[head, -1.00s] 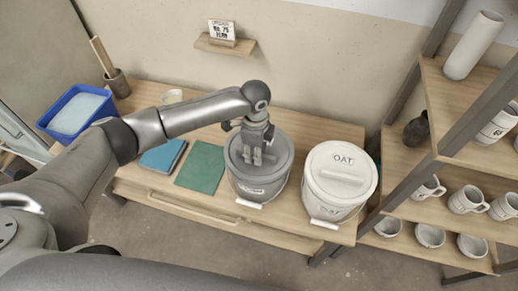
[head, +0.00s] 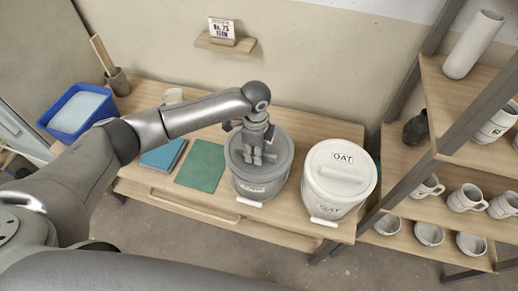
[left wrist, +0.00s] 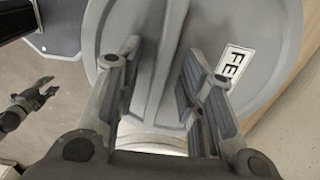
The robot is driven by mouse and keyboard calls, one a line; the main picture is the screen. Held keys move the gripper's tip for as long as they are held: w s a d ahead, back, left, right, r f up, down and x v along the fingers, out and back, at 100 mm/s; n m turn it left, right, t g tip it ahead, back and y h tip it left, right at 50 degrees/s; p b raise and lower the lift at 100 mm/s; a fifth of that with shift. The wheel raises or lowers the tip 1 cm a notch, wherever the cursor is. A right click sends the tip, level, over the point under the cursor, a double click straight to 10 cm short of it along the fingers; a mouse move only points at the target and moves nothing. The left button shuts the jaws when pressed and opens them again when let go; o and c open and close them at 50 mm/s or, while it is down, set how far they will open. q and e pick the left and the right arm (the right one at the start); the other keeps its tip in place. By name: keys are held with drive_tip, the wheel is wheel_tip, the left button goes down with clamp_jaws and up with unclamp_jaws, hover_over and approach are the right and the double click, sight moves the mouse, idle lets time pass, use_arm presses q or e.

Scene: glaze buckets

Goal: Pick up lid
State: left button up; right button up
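The grey lid (head: 281,153) sits on the grey bucket (head: 262,190) on the table. In the left wrist view the lid (left wrist: 262,40) has a raised bar handle (left wrist: 168,60) across it and a white label starting "FE". My left gripper (head: 258,158) is over the lid, pointing down. In the left wrist view my left gripper (left wrist: 158,75) is open, with one finger on each side of the bar and gaps to it. What looks like my right gripper (left wrist: 30,103) shows small at the left edge of that view, fingers apart, away from the lid.
A white bucket (head: 329,207) with a white lid labelled OAT stands close on the right. A green sheet (head: 201,167), a blue book (head: 162,155) and a blue tray (head: 58,132) are to the left. A shelf (head: 440,190) with mugs is at the right.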

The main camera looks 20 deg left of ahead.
use_arm(q)
clamp_jaws()
